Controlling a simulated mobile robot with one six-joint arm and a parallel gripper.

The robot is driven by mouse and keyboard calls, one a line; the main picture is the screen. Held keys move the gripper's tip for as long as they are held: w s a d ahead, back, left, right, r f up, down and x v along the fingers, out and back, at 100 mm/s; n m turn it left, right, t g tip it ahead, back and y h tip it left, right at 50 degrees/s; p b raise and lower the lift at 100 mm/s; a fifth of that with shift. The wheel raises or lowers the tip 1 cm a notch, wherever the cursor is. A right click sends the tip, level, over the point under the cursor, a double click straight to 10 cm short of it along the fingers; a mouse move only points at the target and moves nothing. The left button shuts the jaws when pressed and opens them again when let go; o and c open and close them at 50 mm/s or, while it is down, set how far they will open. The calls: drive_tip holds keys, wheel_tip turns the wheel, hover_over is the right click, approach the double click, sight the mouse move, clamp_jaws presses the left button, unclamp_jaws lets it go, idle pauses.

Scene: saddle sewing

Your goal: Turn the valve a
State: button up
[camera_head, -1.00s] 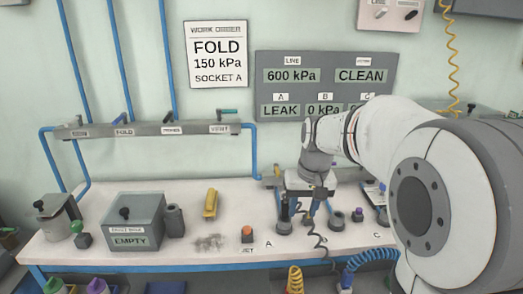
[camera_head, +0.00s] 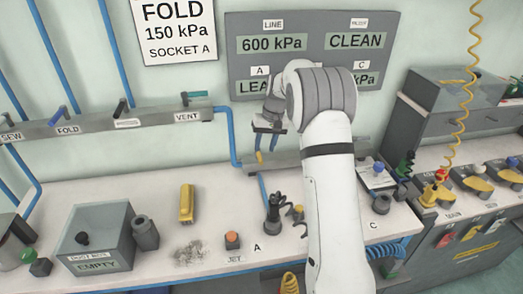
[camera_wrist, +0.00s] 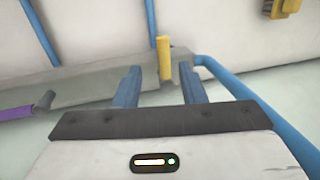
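A yellow valve lever (camera_wrist: 164,58) stands upright on a grey rail (camera_wrist: 85,84) in the wrist view. No label on it shows, so I cannot confirm it is valve a. In the head view, a small yellow lever (camera_head: 259,157) shows on the low rail above the socket marked A (camera_head: 272,228). My gripper (camera_wrist: 159,86) is open, with its two blue fingers on either side of the yellow lever and gaps showing. I cannot tell how deep the lever sits between them. In the head view, my gripper (camera_head: 266,143) is at the low rail, partly hidden by my arm.
A purple lever (camera_wrist: 16,113) lies left on the same rail. The wall panel (camera_head: 240,70) reads line 600 kPa and CLEAN; my arm partly covers its A reading. A upper valve rail (camera_head: 100,127), grey box (camera_head: 100,235) and yellow block (camera_head: 187,204) stand left. A machine (camera_head: 450,100) stands right.

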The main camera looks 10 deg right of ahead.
sight(260, 157)
drive_tip(key=shift+a+f+p, duration=0.1)
drive_tip(key=shift+a+f, duration=0.1)
drive_tip(key=shift+f, duration=0.45)
drive_tip(key=shift+a+f+p, duration=0.1)
drive_tip(key=shift+a+f, duration=0.15)
drive_tip(key=shift+f, duration=0.45)
drive_tip(key=shift+a+f+p, duration=0.1)
drive_tip(key=shift+a+f, duration=0.1)
drive_tip(key=shift+f, duration=0.45)
drive_tip(key=shift+c, duration=0.6)
clamp_jaws()
